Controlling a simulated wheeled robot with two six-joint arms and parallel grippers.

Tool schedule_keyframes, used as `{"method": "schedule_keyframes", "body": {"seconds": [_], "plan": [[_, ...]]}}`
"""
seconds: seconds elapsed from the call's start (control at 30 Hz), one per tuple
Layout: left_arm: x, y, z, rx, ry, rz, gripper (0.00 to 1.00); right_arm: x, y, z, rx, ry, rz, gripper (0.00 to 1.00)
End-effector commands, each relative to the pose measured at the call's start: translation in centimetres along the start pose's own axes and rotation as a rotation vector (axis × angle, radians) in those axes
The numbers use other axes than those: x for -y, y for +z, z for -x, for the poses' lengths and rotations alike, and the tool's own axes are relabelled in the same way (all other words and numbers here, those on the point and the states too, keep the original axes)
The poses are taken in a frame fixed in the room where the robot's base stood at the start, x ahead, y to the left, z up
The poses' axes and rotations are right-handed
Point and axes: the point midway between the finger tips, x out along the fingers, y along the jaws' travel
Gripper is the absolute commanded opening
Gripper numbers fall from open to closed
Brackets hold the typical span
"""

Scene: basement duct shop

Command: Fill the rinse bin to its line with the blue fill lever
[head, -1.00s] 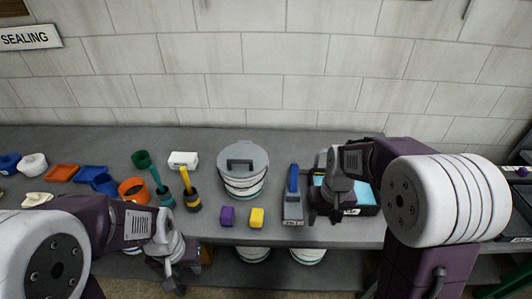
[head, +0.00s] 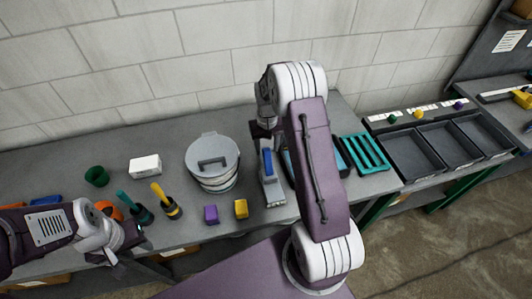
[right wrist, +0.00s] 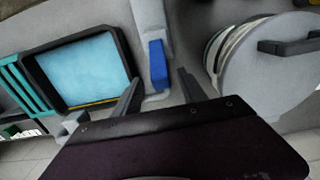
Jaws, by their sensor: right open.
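The blue fill lever (head: 267,163) stands on a grey base (head: 273,190) on the bench. It also shows in the right wrist view (right wrist: 158,64). The rinse bin is a dark-rimmed bin with light blue water (right wrist: 88,70) in the right wrist view, beside the lever. A yellow strip (right wrist: 95,103) runs along one inner edge; I cannot tell how the water level stands to it. In the head view my right arm hides most of the bin. My right gripper (right wrist: 160,92) is open and empty, its fingers apart near the lever. My left gripper (head: 122,252) is low at the bench's front edge.
A lidded white bucket (head: 212,162) stands left of the lever. A teal rack (head: 365,154) and grey trays (head: 415,155) are to the right. Tools and a white box (head: 145,166) stand left.

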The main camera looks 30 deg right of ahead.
Motion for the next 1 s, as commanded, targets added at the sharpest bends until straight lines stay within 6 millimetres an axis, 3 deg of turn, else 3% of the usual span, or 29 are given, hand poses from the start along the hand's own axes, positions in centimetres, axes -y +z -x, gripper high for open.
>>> {"method": "schedule_keyframes", "body": {"seconds": [0.27, 0.57, 0.6, 0.77, 1.0], "plan": [[0.0, -0.2, 1.8, -0.001, 0.0, 0.0, 0.36, 0.0, 0.1, -4.5, 0.002, 0.0, 0.0, 0.49], [0.0, -0.2, 1.8, 0.0, 0.0, 0.0, 0.36, 0.0, 0.0, -5.3, -0.001, 0.0, 0.0, 0.49], [0.0, -0.2, 1.8, 0.0, 0.0, 0.0, 0.36, 0.0, 0.0, -5.3, -0.001, 0.0, 0.0, 0.46], [0.0, -0.2, 1.8, 0.0, 0.0, 0.0, 0.36, 0.0, 0.0, -5.3, -0.001, 0.0, 0.0, 0.02], [0.0, -0.2, 1.8, 0.0, 0.0, 0.0, 0.36, 0.0, 0.0, -5.2, -0.001, 0.0, 0.0, 0.0]]}}
